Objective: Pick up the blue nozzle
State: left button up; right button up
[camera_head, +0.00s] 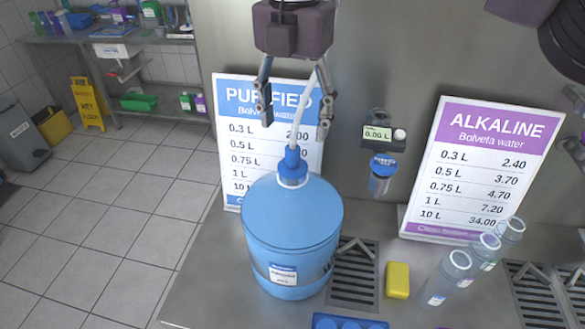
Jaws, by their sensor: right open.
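The blue nozzle (292,158) sits upright at the mouth of a large blue water jug (292,225). A white hose (312,112) runs down to the nozzle from above, passing between or behind the fingers of my right gripper. My right gripper (296,112) points down above the nozzle with its two fingers spread apart. Its fingertips are a little above the nozzle and do not appear to touch it. My left gripper is not seen.
A PURIFIED price sign (240,125) stands behind the jug, an ALKALINE sign (482,165) to the right. A small meter (378,133) hangs above a blue-topped holder (383,165). A yellow sponge (398,280), drain grate (352,285) and clear bottles (447,280) are right of the jug.

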aim_at(293, 148)
jog(key=shift+w+f+b, duration=0.3)
jog(key=shift+w+f, duration=0.4)
jog(key=shift+f, duration=0.3)
jog(key=shift+w+f, duration=0.2)
jog(key=shift+f, duration=0.15)
jog(key=shift+f+p, duration=0.35)
jog(key=shift+p, duration=0.05)
jog(key=shift+s+f+p, duration=0.45)
jog(key=shift+f+p, duration=0.05)
jog(key=shift+f, duration=0.15)
notch_tip(293, 148, down, 4)
jog(key=shift+a+f+p, duration=0.1)
jog(key=shift+p, duration=1.05)
jog(key=shift+f, duration=0.3)
jog(key=shift+c, duration=0.7)
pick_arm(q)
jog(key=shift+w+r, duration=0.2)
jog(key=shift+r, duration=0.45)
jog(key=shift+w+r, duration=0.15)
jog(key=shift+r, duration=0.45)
pick_arm(e)
jog(key=shift+r, duration=0.1)
jog(key=c, duration=1.1)
